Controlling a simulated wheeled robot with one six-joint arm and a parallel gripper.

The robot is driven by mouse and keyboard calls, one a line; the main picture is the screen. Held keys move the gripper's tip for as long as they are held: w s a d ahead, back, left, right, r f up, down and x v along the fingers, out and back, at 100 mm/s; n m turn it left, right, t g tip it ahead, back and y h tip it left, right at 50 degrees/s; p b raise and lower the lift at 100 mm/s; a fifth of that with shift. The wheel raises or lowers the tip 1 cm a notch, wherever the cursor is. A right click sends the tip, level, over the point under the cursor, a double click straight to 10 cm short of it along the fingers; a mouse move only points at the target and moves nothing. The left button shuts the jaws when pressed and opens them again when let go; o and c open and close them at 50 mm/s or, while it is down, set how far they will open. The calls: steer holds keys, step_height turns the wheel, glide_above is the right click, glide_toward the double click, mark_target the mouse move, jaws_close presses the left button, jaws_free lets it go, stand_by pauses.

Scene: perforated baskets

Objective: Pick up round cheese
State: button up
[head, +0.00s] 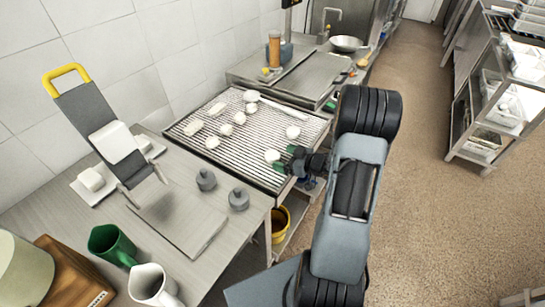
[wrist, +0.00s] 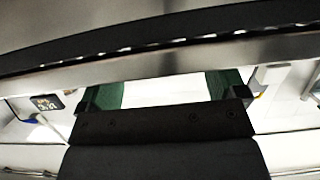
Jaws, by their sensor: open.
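Several white cheeses lie spread over a slatted metal tray (head: 240,150). The nearest round cheese (head: 272,155) sits at the tray's front right edge. Another round cheese (head: 293,132) lies farther back to the right, and one more round cheese (head: 251,95) lies at the far side. My gripper (head: 286,158), with green fingers, is open at the tray's right edge, just right of the nearest cheese. In the wrist view, the green fingers of my gripper (wrist: 166,90) stand wide apart. A bright white area shows between them; I cannot tell whether it is cheese or background.
Left of the tray, a steel table (head: 165,180) carries a slanted grey board with a yellow handle (head: 68,78), two grey weights (head: 238,199), a green mug (head: 110,245) and a white pitcher (head: 152,285). A yellow bucket (head: 280,225) stands below. Open floor lies to the right.

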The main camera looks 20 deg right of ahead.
mark_target(278, 156)
steer(key=shift+x, duration=1.95)
steer(key=c, duration=1)
